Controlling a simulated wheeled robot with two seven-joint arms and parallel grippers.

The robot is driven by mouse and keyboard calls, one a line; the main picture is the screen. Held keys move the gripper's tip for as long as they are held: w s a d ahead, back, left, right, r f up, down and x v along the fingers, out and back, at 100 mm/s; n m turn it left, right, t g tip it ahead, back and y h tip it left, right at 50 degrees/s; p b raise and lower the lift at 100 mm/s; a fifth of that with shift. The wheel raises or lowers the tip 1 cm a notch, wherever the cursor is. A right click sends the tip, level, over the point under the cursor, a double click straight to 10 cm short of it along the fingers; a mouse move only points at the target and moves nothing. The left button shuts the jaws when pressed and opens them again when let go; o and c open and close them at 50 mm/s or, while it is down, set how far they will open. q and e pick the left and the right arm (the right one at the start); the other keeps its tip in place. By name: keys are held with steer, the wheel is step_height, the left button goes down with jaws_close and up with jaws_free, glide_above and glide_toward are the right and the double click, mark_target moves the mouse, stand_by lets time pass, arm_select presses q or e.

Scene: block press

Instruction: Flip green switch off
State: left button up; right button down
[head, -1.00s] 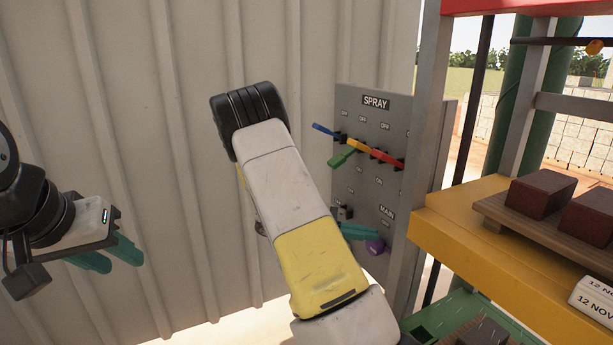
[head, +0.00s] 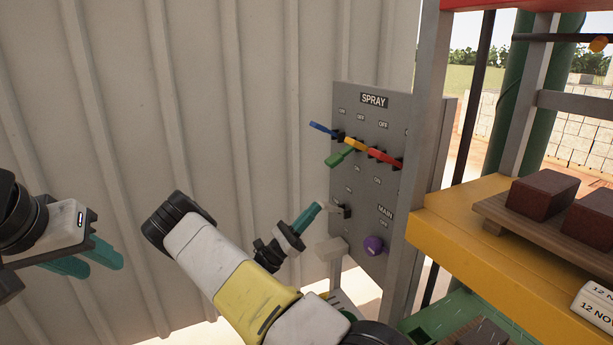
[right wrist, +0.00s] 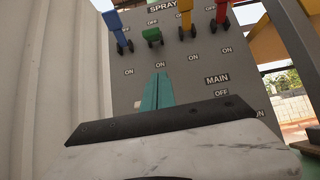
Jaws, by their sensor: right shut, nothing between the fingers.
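The green switch (head: 338,158) sticks out from the grey SPRAY panel (head: 370,121), its handle angled lower than the blue, yellow and red ones. In the right wrist view the green switch (right wrist: 152,36) is at the top, between OFF and ON labels, its handle foreshortened. My right gripper (head: 316,208) is shut and empty, to the lower left of the green switch and apart from it. Its teal fingers also show in the right wrist view (right wrist: 158,78), below the switch. My left gripper (head: 105,270) is at the far left, open and empty, away from the panel.
Blue (head: 322,128), yellow (head: 354,145) and red (head: 383,158) switches stand close around the green one. A purple knob (head: 374,245) is lower on the panel. A yellow shelf (head: 470,225) with brown blocks is at the right. Corrugated wall stands behind.

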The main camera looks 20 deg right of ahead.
mark_target(341, 155)
steer(key=d+r, duration=0.5)
steer(key=r, duration=0.5)
steer(key=shift+w+d+r+g, duration=0.15)
steer(key=shift+d+g, duration=0.15)
steer(key=shift+a, duration=0.1)
